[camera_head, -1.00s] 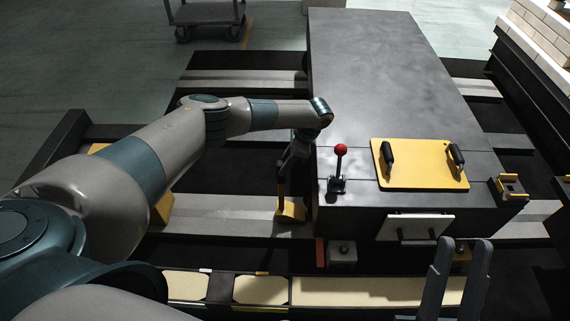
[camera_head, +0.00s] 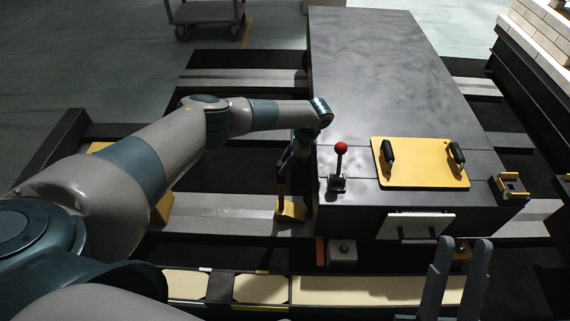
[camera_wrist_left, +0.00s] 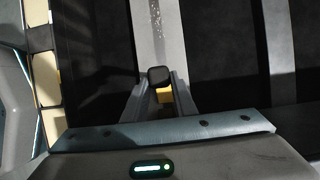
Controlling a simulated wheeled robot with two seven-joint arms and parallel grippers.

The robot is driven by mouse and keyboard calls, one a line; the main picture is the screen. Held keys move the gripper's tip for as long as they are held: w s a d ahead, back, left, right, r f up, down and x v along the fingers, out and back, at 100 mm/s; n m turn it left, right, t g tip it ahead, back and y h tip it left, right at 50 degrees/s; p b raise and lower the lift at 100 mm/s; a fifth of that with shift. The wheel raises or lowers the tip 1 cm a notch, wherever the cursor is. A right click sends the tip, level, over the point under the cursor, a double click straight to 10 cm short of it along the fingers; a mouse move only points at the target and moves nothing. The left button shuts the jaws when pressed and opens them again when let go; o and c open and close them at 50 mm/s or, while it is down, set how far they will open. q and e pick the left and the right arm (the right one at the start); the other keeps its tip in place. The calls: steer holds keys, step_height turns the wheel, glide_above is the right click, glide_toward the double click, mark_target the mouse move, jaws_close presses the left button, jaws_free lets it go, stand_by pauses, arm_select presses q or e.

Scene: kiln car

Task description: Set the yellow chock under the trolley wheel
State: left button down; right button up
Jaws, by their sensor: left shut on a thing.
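The yellow chock (camera_head: 291,211) is beside the left side of the large dark trolley (camera_head: 385,65), over a pale grey rail (camera_head: 225,205). My left gripper (camera_head: 283,190) is shut on the chock's dark upright handle, pointing down. In the left wrist view the handle's black top (camera_wrist_left: 160,75) sits between the fingers, with a little of the yellow body (camera_wrist_left: 165,95) below. I cannot tell whether the chock touches the rail. No wheel of the dark trolley is visible; its underside is hidden. My right gripper (camera_head: 466,243) is open and empty at the lower right.
A red-knobbed lever (camera_head: 341,160) and a yellow plate (camera_head: 425,165) with two black handles are on the trolley top. A yellow bracket (camera_head: 511,186) is at its right corner. Another yellow piece (camera_head: 163,207) is partly behind my left arm. A grey cart (camera_head: 208,13) stands far back.

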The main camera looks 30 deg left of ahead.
arm_select(q)
steer(key=shift+w, duration=0.1)
stand_by(0.7)
steer(key=c, duration=1.4)
jaws_free()
steer(key=shift+o, duration=0.2)
steer(key=shift+s+f, duration=0.2)
steer(key=shift+f, duration=0.1)
steer(key=shift+r, duration=0.1)
steer(key=shift+w+d+r, duration=0.1)
steer(key=shift+r, duration=0.15)
steer(key=p+v, duration=0.5)
steer(key=v, duration=0.2)
steer(key=shift+r+p, duration=0.3)
steer(key=shift+d, duration=0.1)
steer(key=shift+r, duration=0.1)
steer(key=p+v, duration=0.2)
steer(key=v, duration=1.5)
